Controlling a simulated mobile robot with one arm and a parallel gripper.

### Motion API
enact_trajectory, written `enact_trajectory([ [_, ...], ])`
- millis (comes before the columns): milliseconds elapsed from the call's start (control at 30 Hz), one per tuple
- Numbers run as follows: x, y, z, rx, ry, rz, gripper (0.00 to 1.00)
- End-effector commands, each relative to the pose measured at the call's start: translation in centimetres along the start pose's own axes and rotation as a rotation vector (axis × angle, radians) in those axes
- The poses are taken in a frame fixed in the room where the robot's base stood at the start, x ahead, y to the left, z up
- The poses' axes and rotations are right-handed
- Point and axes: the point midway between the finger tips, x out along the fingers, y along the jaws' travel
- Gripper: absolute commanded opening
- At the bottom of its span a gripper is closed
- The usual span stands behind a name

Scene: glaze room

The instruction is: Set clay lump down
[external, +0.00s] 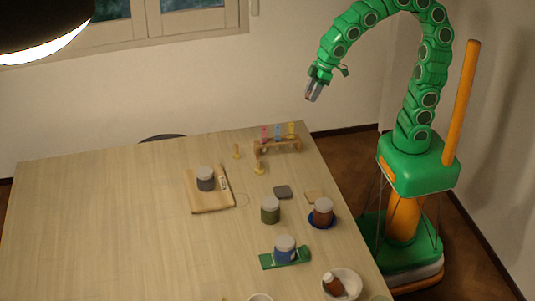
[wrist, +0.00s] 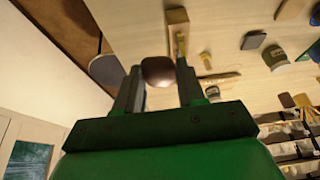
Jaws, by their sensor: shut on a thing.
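A brown, rounded clay lump (wrist: 157,71) sits between the two fingers of my gripper (wrist: 160,84) in the wrist view. In the external view my gripper (external: 313,91) hangs in the air, high above the far right part of the table, pointing down and left. It is shut on the lump, and only a small brown bit of it (external: 308,97) shows at the fingertips there. The lump touches nothing but the fingers. The pale wooden table (external: 110,225) is below.
A board (external: 208,204) bears a grey jar; other jars are a green-grey one (external: 270,210), a brown one (external: 323,211) and a blue one (external: 284,248). A bowl (external: 352,285) is in front. The table's left is clear.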

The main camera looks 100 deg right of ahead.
Motion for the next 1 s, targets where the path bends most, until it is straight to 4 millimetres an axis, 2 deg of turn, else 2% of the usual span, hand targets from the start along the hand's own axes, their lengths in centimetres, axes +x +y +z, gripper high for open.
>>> enact_trajectory([
  [267,1.8,-4.2,-4.8,-0.085,-0.004,-0.036,0.04],
  [600,3.9,-11.3,-9.8,-0.198,-0.005,-0.082,0.04],
  [800,5.2,-16.1,-12.1,-0.269,-0.003,-0.107,0.04],
  [1000,6.0,-19.6,-13.3,-0.316,-0.003,-0.123,0.04],
])
